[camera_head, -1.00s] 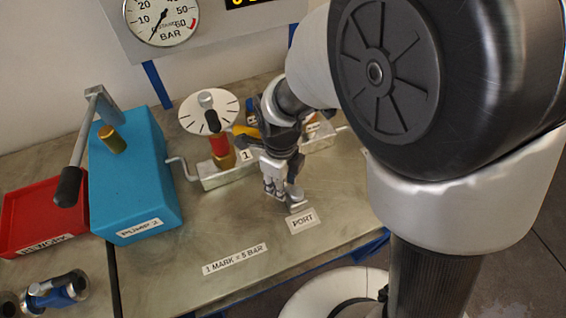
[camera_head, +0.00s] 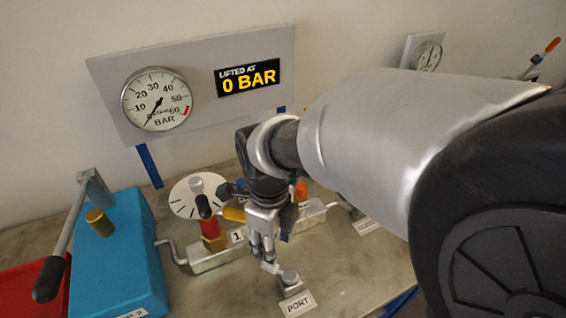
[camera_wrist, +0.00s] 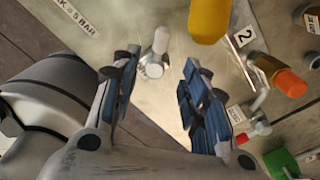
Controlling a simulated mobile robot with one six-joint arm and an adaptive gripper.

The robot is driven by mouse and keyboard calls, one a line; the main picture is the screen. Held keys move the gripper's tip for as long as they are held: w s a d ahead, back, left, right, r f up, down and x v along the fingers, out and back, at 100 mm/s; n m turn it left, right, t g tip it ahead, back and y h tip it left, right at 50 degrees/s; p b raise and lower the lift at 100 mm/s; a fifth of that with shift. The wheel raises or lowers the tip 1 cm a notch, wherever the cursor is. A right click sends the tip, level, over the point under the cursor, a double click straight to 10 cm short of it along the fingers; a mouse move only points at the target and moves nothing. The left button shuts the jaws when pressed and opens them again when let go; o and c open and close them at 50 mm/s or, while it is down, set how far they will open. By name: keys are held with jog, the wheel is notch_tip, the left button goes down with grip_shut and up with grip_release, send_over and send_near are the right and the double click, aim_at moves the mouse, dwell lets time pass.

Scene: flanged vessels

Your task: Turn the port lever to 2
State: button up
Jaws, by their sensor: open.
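A short silver post (camera_head: 290,277) with a side arm stands by the PORT label (camera_head: 298,303). A yellow handle (camera_head: 234,214) lies near label 1 (camera_head: 237,236); I cannot tell for certain which of the two is the port lever. My gripper (camera_head: 266,256) points down, open, just beside the silver post. In the wrist view my open fingers (camera_wrist: 158,72) sit either side of the silver post (camera_wrist: 152,66), with nothing clearly held. The yellow handle (camera_wrist: 208,20) is beyond them, near label 2 (camera_wrist: 245,37). My gripper hides part of the valve block in the head view.
A blue pump (camera_head: 115,255) stands farther left. The gauge (camera_head: 157,100) reads near zero; the display (camera_head: 248,78) says 0 BAR.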

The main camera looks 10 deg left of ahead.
jog(key=shift+r, duration=0.9)
jog(key=shift+c, duration=0.3)
